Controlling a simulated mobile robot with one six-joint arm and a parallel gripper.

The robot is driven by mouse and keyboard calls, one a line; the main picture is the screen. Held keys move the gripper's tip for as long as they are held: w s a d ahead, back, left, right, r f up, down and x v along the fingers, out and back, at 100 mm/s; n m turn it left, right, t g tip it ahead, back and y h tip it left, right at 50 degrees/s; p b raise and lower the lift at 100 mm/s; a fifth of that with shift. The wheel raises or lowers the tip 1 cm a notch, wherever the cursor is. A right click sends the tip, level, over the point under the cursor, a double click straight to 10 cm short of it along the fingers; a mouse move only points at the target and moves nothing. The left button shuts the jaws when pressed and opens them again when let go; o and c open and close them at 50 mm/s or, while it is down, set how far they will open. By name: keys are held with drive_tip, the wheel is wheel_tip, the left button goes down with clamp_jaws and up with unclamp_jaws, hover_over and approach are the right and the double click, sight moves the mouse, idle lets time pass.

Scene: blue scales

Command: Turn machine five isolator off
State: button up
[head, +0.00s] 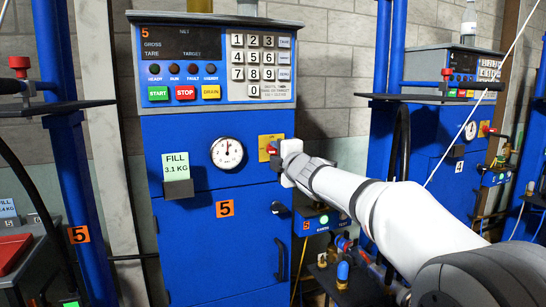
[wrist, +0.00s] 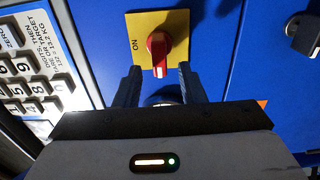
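The machine five isolator is a red rotary knob (wrist: 158,50) on a yellow plate (wrist: 180,24), mounted on the blue cabinet marked 5. The word ON is printed on the plate left of the knob. In the head view the yellow plate (head: 263,154) shows just left of my gripper (head: 279,150), which partly covers it.
The blue cabinet (head: 185,240) carries a round gauge (head: 228,153), a green FILL 3.1 KG card (head: 176,168) and a control panel with a keypad (head: 262,65). A door handle (head: 280,262) sits below. Machine 4 (head: 430,165) stands at right, behind my arm.

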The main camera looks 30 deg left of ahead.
drive_tip(key=v, duration=0.4)
idle(0.4)
